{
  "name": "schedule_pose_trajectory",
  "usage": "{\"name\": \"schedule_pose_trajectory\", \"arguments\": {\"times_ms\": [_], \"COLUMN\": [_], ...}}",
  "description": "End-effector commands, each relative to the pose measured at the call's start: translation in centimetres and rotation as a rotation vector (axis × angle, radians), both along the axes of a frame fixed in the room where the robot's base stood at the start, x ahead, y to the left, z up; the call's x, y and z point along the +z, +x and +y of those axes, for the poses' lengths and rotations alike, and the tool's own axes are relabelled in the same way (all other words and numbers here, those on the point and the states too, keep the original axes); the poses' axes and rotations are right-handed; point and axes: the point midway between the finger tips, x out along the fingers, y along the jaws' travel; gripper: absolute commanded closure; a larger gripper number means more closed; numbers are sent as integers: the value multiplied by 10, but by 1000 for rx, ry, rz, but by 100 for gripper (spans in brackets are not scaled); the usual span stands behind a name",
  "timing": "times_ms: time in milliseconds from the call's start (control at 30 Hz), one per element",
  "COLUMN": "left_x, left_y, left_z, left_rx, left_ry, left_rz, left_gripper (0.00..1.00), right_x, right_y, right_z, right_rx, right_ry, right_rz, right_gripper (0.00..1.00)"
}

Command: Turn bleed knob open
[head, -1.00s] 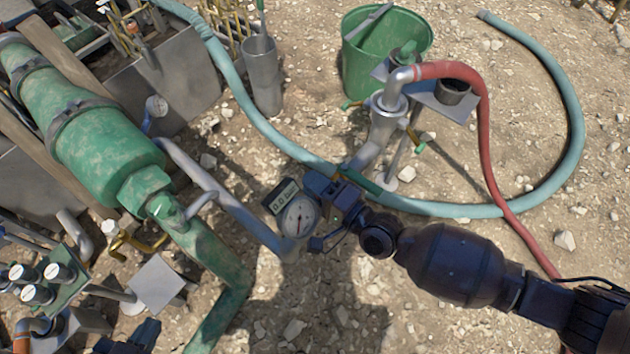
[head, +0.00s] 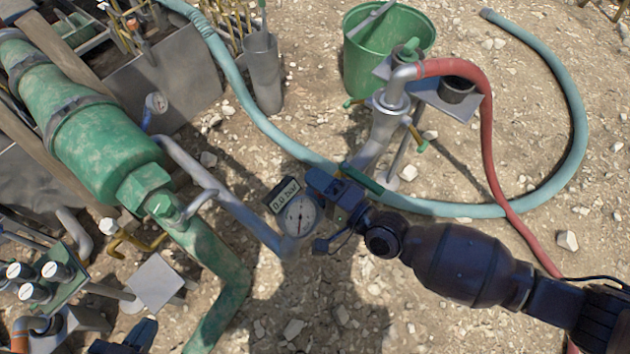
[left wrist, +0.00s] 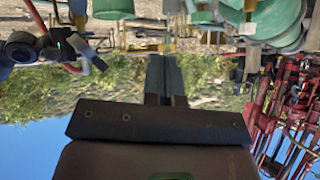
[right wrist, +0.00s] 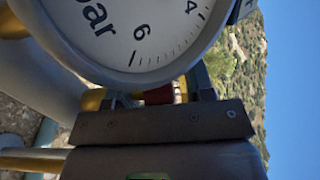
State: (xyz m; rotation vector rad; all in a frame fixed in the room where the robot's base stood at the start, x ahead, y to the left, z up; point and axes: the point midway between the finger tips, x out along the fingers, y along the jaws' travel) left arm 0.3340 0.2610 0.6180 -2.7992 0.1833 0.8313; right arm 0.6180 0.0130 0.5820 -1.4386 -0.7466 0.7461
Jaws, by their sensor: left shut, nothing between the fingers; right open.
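A round white pressure gauge (head: 299,216) with a small display reading 0.0 bar stands on a grey pipe (head: 236,208). It fills the upper part of the right wrist view (right wrist: 140,30). A small red part (right wrist: 158,95), apparently the bleed knob, shows just below the gauge rim, partly hidden. My right gripper (right wrist: 162,92) is open, with its fingers on either side of this red part; I cannot tell whether they touch it. In the head view my right gripper (head: 334,190) is beside the gauge. My left gripper (left wrist: 165,75) is shut and empty, away from the gauge.
A green pump body (head: 105,150) lies left of the gauge. A red hose (head: 487,140) and a teal hose (head: 578,130) curve over stony ground at right. A green bucket (head: 375,65) stands behind. Round-topped controls (head: 50,272) stand at lower left.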

Motion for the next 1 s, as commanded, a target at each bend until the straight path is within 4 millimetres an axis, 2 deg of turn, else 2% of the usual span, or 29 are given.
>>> {"name": "schedule_pose_trajectory", "arguments": {"times_ms": [400, 600, 1000], "left_x": [1, -1, 0], "left_y": [-1, -2, -1], "left_z": [-2, -2, -2], "left_rx": [-5, -7, -10], "left_ry": [9, 13, 16], "left_rz": [23, 38, 39], "left_gripper": [100, 100, 100], "right_x": [0, 0, 0], "right_y": [-39, -54, -60], "right_z": [-57, -78, -85], "right_rx": [1, 0, 1], "right_ry": [-5, -3, -1], "right_rz": [0, -1, 1], "right_gripper": [51, 51, 51]}}
